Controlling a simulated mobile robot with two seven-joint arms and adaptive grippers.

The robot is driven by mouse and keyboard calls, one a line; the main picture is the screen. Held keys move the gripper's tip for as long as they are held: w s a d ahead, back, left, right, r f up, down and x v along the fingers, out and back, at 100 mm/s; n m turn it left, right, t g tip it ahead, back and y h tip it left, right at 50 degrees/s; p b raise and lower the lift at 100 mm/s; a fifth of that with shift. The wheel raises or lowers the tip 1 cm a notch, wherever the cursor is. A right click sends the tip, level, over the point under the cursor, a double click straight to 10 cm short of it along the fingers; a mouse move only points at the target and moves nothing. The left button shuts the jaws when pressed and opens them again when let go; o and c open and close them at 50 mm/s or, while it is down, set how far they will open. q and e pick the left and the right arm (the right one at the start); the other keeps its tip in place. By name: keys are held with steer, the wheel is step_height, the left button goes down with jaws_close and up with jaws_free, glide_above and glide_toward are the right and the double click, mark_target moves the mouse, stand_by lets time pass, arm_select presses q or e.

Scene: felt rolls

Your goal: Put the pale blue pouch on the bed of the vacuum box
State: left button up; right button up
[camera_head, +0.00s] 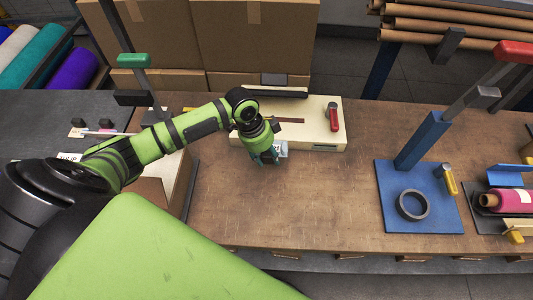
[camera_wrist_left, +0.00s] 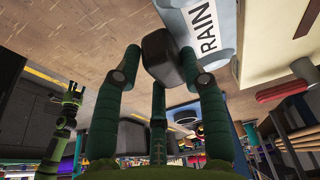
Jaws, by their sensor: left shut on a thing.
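The pale blue pouch (camera_head: 284,149) shows only as a small patch beside the fingers of my left gripper (camera_head: 266,158). In the left wrist view the pouch (camera_wrist_left: 222,62) is large, with a white label reading "RAIN", against the fingers (camera_wrist_left: 162,60). My left gripper is shut on the pouch, and the fingers hide part of it. The cream vacuum box (camera_head: 318,138) stands just behind the gripper, with a dark raised bar at its back and a red-handled part on its right. My arm hides its left part.
A blue stand (camera_head: 386,190) with a black ring (camera_head: 413,204) is on the right of the brown bench (camera_head: 310,205). A pink roll (camera_head: 509,201) lies at the far right. Cardboard boxes (camera_head: 258,40) stand behind. The bench middle is clear.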

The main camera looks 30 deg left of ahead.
arm_select(q)
steer(key=w+a+b, duration=0.1)
steer(key=w+b, duration=0.1)
steer(key=w, duration=0.1)
steer(key=w+a+b, duration=0.2)
steer(key=w, duration=0.1)
steer(key=w+a+b, duration=0.1)
steer(key=w+b, duration=0.1)
steer(key=w, duration=0.1)
steer(key=shift+w+a+f, duration=0.1)
steer(key=shift+a+f, duration=0.15)
steer(key=shift+f, duration=0.05)
steer(key=shift+w+a+r+b, duration=0.1)
steer(key=shift+w+a+b, duration=0.25)
steer(key=shift+w+b, duration=0.3)
steer(key=shift+s+f, duration=0.1)
steer(key=shift+f, duration=0.35)
steer(key=shift+f, duration=0.55)
steer(key=o, duration=1.3)
steer(key=v, duration=1.2)
